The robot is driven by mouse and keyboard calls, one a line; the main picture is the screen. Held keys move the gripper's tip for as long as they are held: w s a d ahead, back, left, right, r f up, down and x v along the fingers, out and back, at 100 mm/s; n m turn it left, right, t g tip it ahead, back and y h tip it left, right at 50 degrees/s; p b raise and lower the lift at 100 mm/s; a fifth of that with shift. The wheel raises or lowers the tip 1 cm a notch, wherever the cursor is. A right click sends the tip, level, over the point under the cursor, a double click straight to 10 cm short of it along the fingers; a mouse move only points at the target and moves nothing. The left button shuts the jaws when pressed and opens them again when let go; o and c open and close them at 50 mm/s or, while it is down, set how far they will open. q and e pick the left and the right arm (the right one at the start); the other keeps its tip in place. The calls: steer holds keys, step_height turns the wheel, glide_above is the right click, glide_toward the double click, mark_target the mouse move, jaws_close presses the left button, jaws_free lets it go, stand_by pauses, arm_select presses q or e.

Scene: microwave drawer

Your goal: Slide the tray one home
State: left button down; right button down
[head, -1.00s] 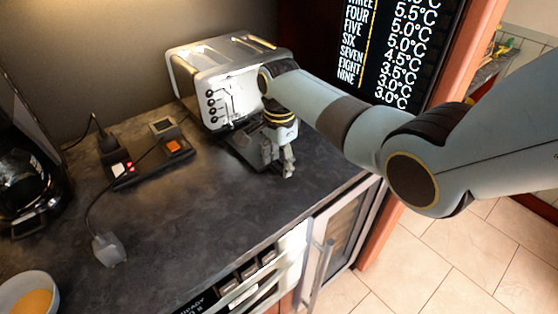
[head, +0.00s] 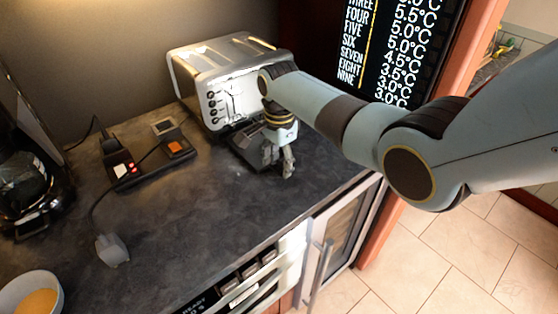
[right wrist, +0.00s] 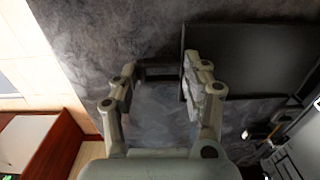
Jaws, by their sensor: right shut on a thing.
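The dark flat tray (head: 245,152) sticks out from the lower front of the silver toaster (head: 225,80) onto the worktop. In the right wrist view the tray (right wrist: 250,60) lies at the upper right, with a thin loop handle (right wrist: 160,74) at its left edge. My right gripper (head: 278,165) is at the tray's outer end. In the right wrist view its fingers (right wrist: 160,85) stand either side of the handle, shut on it. The fingers hide part of the tray's edge. My left gripper is not in view.
A black device with an orange button (head: 174,147) and a grey plug (head: 112,250) lie left on the worktop. A coffee maker (head: 30,190) and a bowl (head: 35,297) stand further left.

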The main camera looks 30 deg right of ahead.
steer(key=shift+w, duration=0.1)
steer(key=shift+w+a+f+b, duration=0.1)
steer(key=shift+w+b, duration=0.6)
steer(key=shift+b, duration=0.05)
steer(key=shift+w, duration=0.3)
steer(key=shift+w+b, duration=0.6)
steer(key=shift+b, duration=0.3)
steer(key=shift+w+a+b, duration=0.1)
steer(key=shift+w+b, duration=0.65)
steer(key=shift+w, duration=0.05)
